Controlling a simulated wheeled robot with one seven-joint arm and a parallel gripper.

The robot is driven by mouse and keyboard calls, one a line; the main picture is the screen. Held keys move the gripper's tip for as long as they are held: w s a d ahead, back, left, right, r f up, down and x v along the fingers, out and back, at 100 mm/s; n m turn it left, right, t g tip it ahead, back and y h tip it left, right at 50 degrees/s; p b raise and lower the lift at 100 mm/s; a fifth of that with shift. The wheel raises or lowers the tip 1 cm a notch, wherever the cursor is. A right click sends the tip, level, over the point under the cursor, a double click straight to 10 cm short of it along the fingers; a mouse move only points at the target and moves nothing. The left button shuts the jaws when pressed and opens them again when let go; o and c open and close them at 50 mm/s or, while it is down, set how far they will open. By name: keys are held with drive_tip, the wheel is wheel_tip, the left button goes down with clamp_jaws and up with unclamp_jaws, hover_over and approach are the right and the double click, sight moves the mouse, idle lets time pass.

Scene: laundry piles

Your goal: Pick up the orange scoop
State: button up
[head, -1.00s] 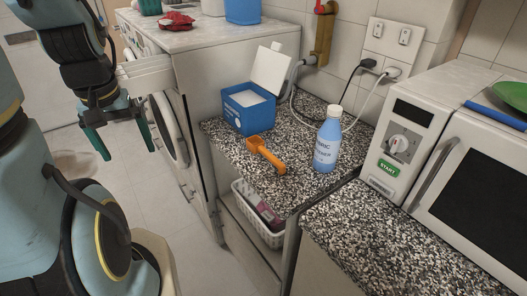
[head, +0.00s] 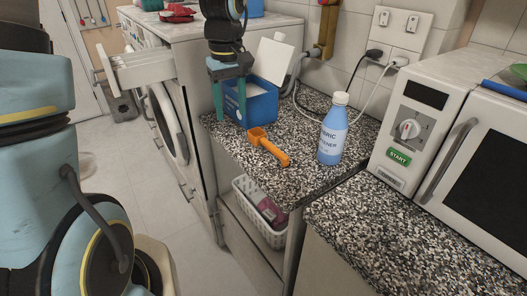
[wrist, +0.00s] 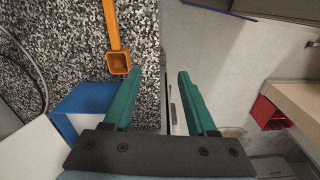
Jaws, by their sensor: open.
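The orange scoop (head: 268,147) lies on the speckled counter, its cup toward the blue box and its handle toward the bottle. In the wrist view the scoop (wrist: 117,58) is at the top, ahead and left of the fingers, with its cup nearest. My gripper (head: 230,118) points down with green fingers apart, in front of the blue box at the counter's left edge. In the wrist view my gripper (wrist: 156,88) is open and empty, with the counter edge running between its fingers. The gripper and scoop are apart.
The blue box (head: 262,105) with its white lid raised stands behind the scoop. A blue bottle (head: 332,135) stands to the right, with a microwave (head: 455,150) beyond. A white basket (head: 258,212) sits below the counter. An open drawer (head: 150,72) juts out left.

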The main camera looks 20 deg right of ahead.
drive_tip(key=s+d+n+b, duration=0.1)
drive_tip(key=s+d, duration=0.2)
drive_tip(key=d, duration=0.6)
drive_tip(key=p, duration=0.1)
hover_over(272, 146)
drive_tip(key=f, duration=0.6)
drive_tip(key=shift+w, duration=0.25)
drive_tip(key=shift+s+f+p, duration=0.15)
drive_tip(key=shift+f+p, duration=0.35)
drive_tip(key=shift+f, duration=0.85)
drive_tip(key=shift+s+f+p, duration=0.1)
drive_tip(key=shift+f+p, duration=0.4)
drive_tip(key=shift+f, duration=0.8)
clamp_jaws()
